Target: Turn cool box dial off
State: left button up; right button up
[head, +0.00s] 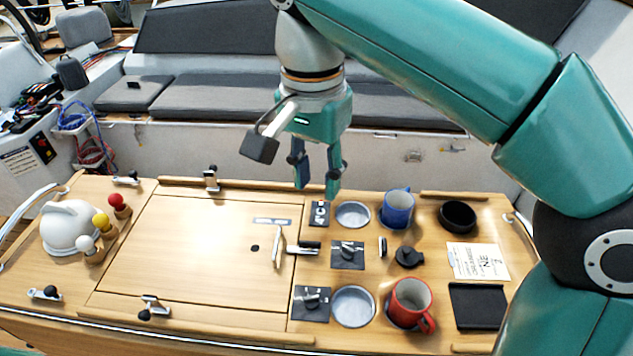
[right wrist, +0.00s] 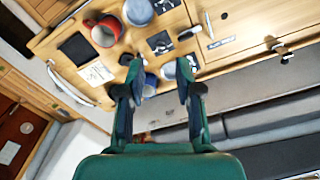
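Two black square plates with dark dials are set in the wooden table top. One dial (head: 347,252) is near the middle, and the other dial (head: 311,299) is closer to the front. I cannot tell which belongs to the cool box. My right gripper (head: 317,182) hangs above the table's back edge, fingers pointing down, near that display. It is open and empty, apart from both dials. In the right wrist view, the gripper (right wrist: 159,72) shows a clear gap between its fingertips, and the middle dial (right wrist: 160,42) lies beyond it. My left gripper is not in view.
A blue mug (head: 397,207), a red mug (head: 410,303) and a black bowl (head: 458,217) stand right of the plates. A small latch handle (head: 302,248) is left of the middle dial. A white kettle-like object (head: 68,230) stands far left. The wooden lid (head: 190,255) is mostly clear.

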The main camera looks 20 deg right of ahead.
jog(key=m+b, duration=1)
jog(key=b, duration=0.1)
send_over(313, 297)
notch_tip(313, 297, down, 15)
notch_tip(313, 297, down, 16)
jog(key=shift+d+f+b, duration=0.1)
jog(key=shift+b, duration=0.85)
grip_shut()
